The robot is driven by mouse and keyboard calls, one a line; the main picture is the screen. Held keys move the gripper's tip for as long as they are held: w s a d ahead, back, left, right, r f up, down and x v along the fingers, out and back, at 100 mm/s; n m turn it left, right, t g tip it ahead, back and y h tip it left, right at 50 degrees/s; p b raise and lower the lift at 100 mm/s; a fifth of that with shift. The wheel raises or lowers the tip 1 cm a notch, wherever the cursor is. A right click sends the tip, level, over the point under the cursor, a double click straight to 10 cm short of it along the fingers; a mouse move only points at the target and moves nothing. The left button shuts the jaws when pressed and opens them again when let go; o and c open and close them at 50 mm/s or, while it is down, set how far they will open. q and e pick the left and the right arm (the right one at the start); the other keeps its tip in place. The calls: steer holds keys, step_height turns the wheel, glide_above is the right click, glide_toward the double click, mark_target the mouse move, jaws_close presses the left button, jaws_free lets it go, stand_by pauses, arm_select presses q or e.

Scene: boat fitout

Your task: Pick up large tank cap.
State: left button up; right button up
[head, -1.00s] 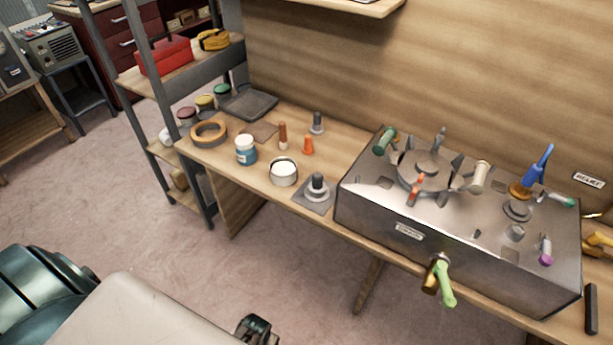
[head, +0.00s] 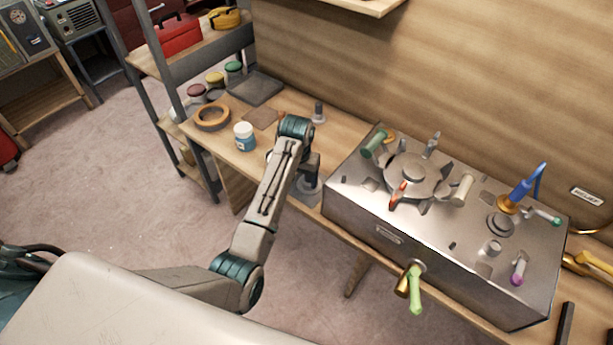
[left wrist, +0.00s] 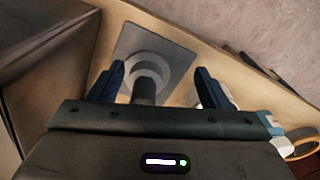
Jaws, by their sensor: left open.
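A round grey cap with a dark upright knob, which I take for the large tank cap (head: 309,184), rests on a dark square pad on the bench, beside the metal tank (head: 375,232). My left arm partly hides it in the head view. In the left wrist view, the cap (left wrist: 150,66) shows as a pale ring with the knob pointing toward the camera. My left gripper (head: 311,163) is over the cap. Its open fingers (left wrist: 160,84) stand on either side of the knob, apart from it. Whether it is down to knob height is unclear. My right gripper is out of view.
The tank's top carries a clamped round hatch (head: 413,178) and several coloured valves and handles. A blue-labelled jar (head: 245,137) and a tape ring (head: 212,117) stand left of my arm. A grey post (head: 319,112) stands behind. My arm hides some small bench items.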

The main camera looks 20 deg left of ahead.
mark_target(309, 177)
arm_select(q)
steer(key=w+r, duration=0.1)
steer(key=w+d+r, duration=0.1)
steer(key=w+r, duration=0.1)
steer(key=w+d+r, duration=0.1)
steer(key=w+r, duration=0.1)
steer(key=shift+r, duration=0.2)
steer(key=shift+d, duration=0.1)
step_height(309, 177, down, 5)
steer(key=shift+r+p, duration=0.2)
steer(key=shift+p, duration=0.35)
steer(key=shift+f, duration=0.6)
steer(key=f, duration=0.1)
steer(key=f+p, duration=0.1)
steer(key=f, duration=0.1)
steer(key=shift+s+a+f, duration=0.1)
steer(key=shift+a+f, duration=0.15)
steer(key=shift+a, duration=0.05)
steer(key=shift+f+p, duration=0.3)
steer(key=shift+f, duration=0.25)
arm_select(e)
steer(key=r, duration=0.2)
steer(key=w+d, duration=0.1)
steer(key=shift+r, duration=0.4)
